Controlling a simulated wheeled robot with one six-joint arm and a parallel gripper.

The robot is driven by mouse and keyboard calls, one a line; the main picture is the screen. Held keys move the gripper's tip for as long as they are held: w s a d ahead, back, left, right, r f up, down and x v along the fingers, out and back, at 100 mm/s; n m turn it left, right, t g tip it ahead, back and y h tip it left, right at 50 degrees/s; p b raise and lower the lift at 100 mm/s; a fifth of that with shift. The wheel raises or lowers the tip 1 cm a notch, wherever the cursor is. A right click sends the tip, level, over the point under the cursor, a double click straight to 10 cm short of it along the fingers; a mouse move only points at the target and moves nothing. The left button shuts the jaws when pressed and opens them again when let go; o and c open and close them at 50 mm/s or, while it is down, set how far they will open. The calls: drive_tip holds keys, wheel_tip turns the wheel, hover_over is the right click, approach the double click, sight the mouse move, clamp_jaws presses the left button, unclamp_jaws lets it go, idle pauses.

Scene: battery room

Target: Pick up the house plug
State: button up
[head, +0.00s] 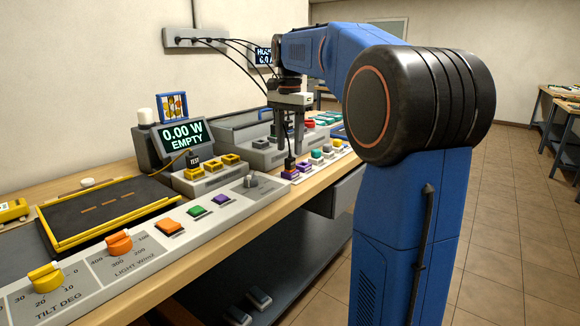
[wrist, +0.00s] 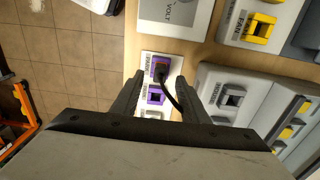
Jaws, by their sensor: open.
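A black plug with a black cord (wrist: 160,68) sits in a purple socket at the bench's front edge, and I take it for the house plug. It also shows in the head view, a dark upright shape (head: 290,161) below my fingers. My gripper (head: 290,141) is open and points down above it. In the wrist view, my two fingers (wrist: 160,77) stand on either side of the plug, apart from it. The cord curves away towards the right finger. The socket's small label is too small to read surely.
Several coloured sockets (head: 316,156) line the bench edge beside the plug. Grey units with yellow sockets (wrist: 261,28) stand close by. Black cables hang from a wall strip (head: 195,39) behind my gripper. The tiled floor (head: 490,220) at right is clear.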

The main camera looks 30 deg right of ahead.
sight(290, 158)
drive_tip(key=shift+w+d+f, duration=0.1)
drive_tip(key=shift+d+f, duration=0.05)
drive_tip(key=shift+f, duration=2.8)
clamp_jaws()
